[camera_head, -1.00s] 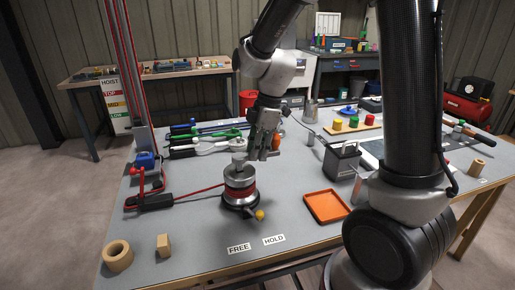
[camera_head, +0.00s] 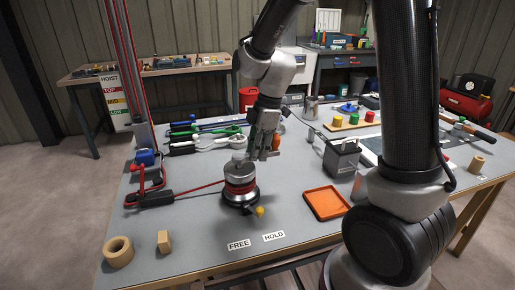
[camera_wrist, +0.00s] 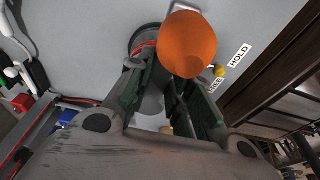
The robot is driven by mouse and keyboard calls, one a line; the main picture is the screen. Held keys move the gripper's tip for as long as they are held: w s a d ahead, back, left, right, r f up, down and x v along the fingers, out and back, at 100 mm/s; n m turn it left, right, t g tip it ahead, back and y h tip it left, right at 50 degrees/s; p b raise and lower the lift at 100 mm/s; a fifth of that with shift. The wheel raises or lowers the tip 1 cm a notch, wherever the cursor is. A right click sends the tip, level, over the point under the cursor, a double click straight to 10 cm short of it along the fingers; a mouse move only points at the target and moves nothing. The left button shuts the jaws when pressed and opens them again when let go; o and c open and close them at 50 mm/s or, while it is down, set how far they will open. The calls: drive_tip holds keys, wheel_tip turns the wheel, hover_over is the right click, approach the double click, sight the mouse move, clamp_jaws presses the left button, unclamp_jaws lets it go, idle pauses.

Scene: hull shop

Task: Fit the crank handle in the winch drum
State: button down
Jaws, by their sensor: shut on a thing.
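The winch drum (camera_head: 240,188) stands upright on the bench, with a dark base, a red line around it and a grey top. A lever with a yellow ball (camera_head: 260,211) sticks out at its front. My gripper (camera_head: 264,152) is just right of and behind the drum top, fingers pointing down. It is shut on the crank handle, whose orange grip (camera_wrist: 187,44) fills the upper middle of the wrist view. The grip is mostly hidden behind my fingers in the head view. The drum (camera_wrist: 146,40) is partly hidden behind the grip and fingers in the wrist view. I cannot tell whether crank and drum touch.
The red line runs left to a black clutch block (camera_head: 150,200). An orange tray (camera_head: 326,203) and a dark caddy (camera_head: 341,159) are on the right. A tan ring (camera_head: 118,252) and wood block (camera_head: 163,241) lie front left. Green-handled tools (camera_head: 185,135) lie behind.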

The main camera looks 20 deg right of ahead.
drive_tip(key=shift+x, duration=0.9)
idle(1.0)
drive_tip(key=shift+d, duration=0.2)
drive_tip(key=c, duration=0.8)
unclamp_jaws()
drive_tip(key=shift+a+v, duration=0.25)
drive_tip(key=shift+v, duration=1.05)
drive_tip(key=shift+a+v, duration=0.3)
drive_tip(key=shift+v, duration=0.95)
drive_tip(key=shift+a+v, duration=0.25)
drive_tip(key=shift+v, duration=1.05)
drive_tip(key=shift+r, duration=0.25)
